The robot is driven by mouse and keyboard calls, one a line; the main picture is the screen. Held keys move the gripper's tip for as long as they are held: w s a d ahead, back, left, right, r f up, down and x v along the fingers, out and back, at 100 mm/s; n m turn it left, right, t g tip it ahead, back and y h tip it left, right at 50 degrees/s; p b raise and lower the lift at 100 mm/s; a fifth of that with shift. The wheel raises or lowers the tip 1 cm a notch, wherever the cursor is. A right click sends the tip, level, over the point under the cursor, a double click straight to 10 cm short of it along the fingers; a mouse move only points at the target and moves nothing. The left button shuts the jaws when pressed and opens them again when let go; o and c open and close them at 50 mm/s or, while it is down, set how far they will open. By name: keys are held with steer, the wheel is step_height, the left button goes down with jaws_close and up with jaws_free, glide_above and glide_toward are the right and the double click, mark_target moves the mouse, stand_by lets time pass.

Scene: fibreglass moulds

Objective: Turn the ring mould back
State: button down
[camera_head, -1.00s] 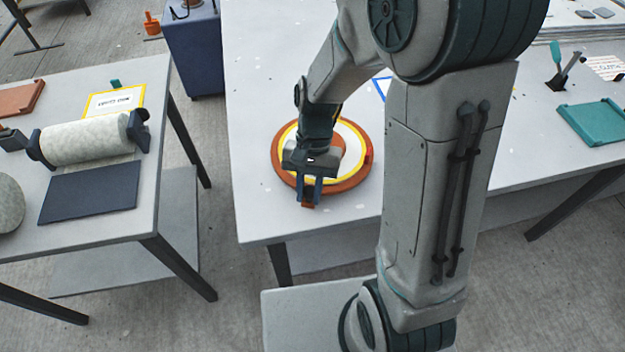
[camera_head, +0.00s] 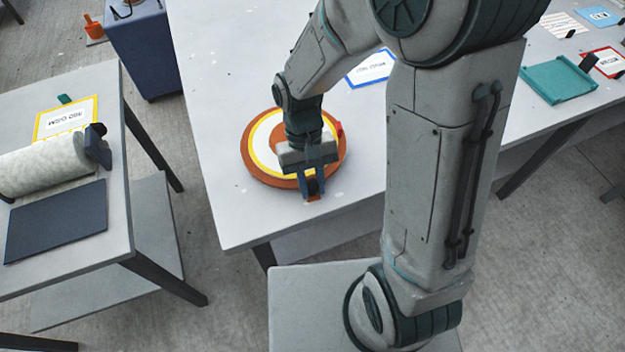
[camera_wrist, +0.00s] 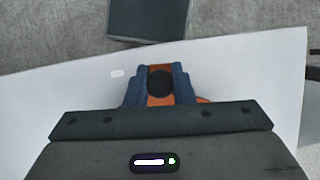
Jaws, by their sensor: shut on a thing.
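The ring mould (camera_head: 253,165) lies flat on the grey-white table, an orange-brown disc with a yellow-edged white ring on top. A small red block (camera_head: 339,128) shows at its right rim. My gripper (camera_head: 312,187) points down at the mould's near rim, shut on an orange tab with a dark round top. In the wrist view the two blue fingers of my gripper (camera_wrist: 160,88) stand on either side of this tab (camera_wrist: 160,68). My wrist hides part of the mould's middle and near right side.
The table's near edge (camera_head: 245,243) is close to the mould. A blue-edged card (camera_head: 370,68) lies behind my arm, and a teal tray (camera_head: 557,80) is to the right. A second table with a fabric roll (camera_head: 45,165) and dark sheet (camera_head: 55,221) stands left, across a floor gap.

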steer(key=shift+w+r, duration=0.1)
steer(key=shift+w, duration=0.05)
stand_by(0.3)
steer(key=c, duration=1.2)
jaws_free()
steer(key=shift+c, duration=0.2)
steer(key=v, duration=1.3)
steer(key=shift+w+r, duration=0.15)
steer(key=shift+r, duration=0.15)
steer(key=s+d+r+m+t, duration=0.1)
steer(key=s+d+t, duration=0.2)
steer(key=d, duration=0.3)
steer(key=s+d+r+m+t+y, duration=0.1)
steer(key=s+d+t, duration=0.3)
steer(key=d, duration=0.3)
steer(key=shift+s+m, duration=0.25)
steer(key=shift+m, duration=0.15)
